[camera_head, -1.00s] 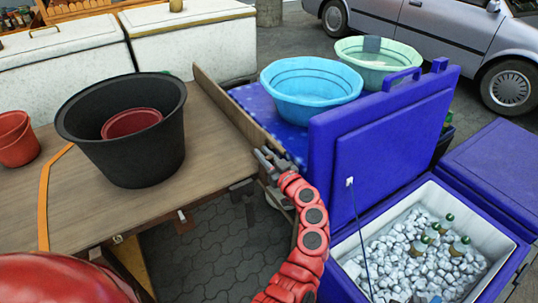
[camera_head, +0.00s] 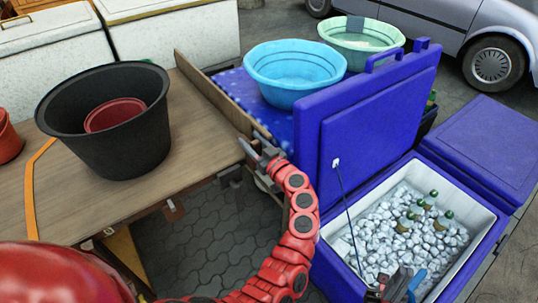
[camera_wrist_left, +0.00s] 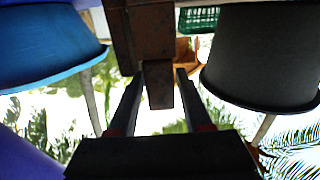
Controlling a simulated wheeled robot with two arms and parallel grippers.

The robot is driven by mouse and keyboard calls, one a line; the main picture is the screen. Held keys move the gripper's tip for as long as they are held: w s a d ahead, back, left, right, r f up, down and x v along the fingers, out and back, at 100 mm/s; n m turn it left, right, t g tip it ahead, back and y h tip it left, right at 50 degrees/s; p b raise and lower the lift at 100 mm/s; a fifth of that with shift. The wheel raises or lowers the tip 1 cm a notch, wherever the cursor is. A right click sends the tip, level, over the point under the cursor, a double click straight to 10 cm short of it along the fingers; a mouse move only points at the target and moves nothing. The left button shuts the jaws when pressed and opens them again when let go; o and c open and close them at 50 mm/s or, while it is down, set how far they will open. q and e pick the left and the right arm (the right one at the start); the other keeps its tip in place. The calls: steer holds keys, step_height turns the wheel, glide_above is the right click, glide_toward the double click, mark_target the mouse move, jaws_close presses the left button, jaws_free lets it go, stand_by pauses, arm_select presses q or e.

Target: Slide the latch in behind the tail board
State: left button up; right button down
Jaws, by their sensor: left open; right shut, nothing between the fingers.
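The tail board (camera_head: 208,90) is a long upright wooden plank along the right edge of the brown table. My left gripper (camera_head: 257,152) is at its near end, with its fingers apart. In the left wrist view, a brown, rusty-looking block (camera_wrist_left: 158,85), which may be the latch, shows between the open fingers of my left gripper (camera_wrist_left: 155,92). I cannot tell whether they touch it. A wider brown piece (camera_wrist_left: 150,30) stands behind it. My right gripper (camera_head: 398,287) is shut at the bottom edge, over the near side of the ice box.
A black bucket (camera_head: 140,145) stands on the table (camera_head: 75,185). A blue tub (camera_head: 295,75) and a green tub (camera_head: 360,45) stand beyond the tail board. The raised blue lid (camera_head: 375,115) of the ice box (camera_head: 475,235) stands close right of my left gripper. A thin cord hangs from the lid.

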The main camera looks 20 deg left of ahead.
arm_select(q)
steer(key=p+v, duration=0.6)
steer(key=v, duration=1)
steer(key=shift+s+a, duration=0.1)
steer(key=shift+a, duration=0.05)
